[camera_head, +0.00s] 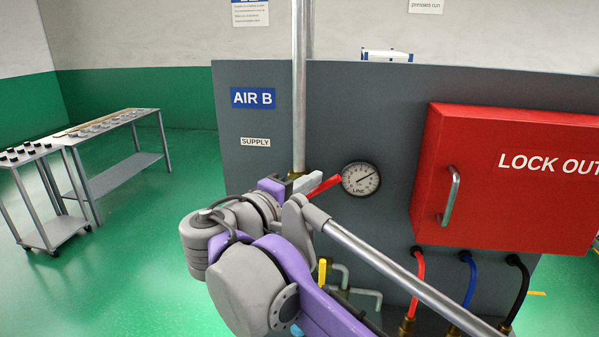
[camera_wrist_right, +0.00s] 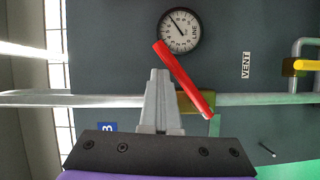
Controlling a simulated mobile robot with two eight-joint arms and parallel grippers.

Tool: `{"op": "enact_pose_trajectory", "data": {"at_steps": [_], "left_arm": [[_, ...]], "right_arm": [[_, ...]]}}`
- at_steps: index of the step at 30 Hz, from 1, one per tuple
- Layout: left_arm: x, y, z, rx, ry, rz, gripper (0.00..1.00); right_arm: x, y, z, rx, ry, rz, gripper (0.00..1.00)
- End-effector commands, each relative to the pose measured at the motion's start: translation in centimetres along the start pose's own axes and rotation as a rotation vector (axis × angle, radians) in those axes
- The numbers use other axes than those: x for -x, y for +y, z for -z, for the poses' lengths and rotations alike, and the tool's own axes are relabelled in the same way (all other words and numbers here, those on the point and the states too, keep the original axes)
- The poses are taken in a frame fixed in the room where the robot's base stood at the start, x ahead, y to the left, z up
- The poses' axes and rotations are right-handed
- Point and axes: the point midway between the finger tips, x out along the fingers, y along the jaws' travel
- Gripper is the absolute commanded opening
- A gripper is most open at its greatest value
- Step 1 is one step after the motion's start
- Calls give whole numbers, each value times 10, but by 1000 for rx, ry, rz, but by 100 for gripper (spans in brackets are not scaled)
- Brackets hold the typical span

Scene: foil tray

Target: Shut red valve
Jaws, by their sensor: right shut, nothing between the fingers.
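The red valve handle (camera_head: 325,186) sits on the steel pipe (camera_head: 299,90), below the SUPPLY label. It points right and a little up toward the gauge (camera_head: 361,179), at a slant to the pipe. In the wrist view the handle (camera_wrist_right: 183,78) runs slantwise from near the gauge (camera_wrist_right: 179,30) to the brass valve body (camera_wrist_right: 187,101). My right gripper (camera_head: 316,176) is shut and empty, with its tips close beside the handle. In the wrist view the closed fingers (camera_wrist_right: 160,74) lie beside the handle; I cannot tell whether they touch. My left gripper is not in view.
A red lockout box (camera_head: 515,175) is on the grey panel (camera_head: 240,170) at right. Below are a yellow handle (camera_head: 322,271) and red, blue and black hoses (camera_head: 469,280).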

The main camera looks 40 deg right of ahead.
Motion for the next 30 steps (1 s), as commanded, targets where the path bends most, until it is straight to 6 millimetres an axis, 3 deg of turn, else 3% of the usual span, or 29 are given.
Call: {"op": "enact_pose_trajectory", "data": {"at_steps": [6, 9, 21, 30], "left_arm": [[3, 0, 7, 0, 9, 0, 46], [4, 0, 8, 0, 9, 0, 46], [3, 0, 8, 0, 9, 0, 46], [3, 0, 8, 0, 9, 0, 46]], "right_arm": [[-6, -6, -13, -375, -4, 178, 0], [-8, -11, -17, -476, -3, 225, 0], [-13, -26, -28, -707, -2, 334, 0], [-14, -31, -30, -770, -1, 365, 0]]}}
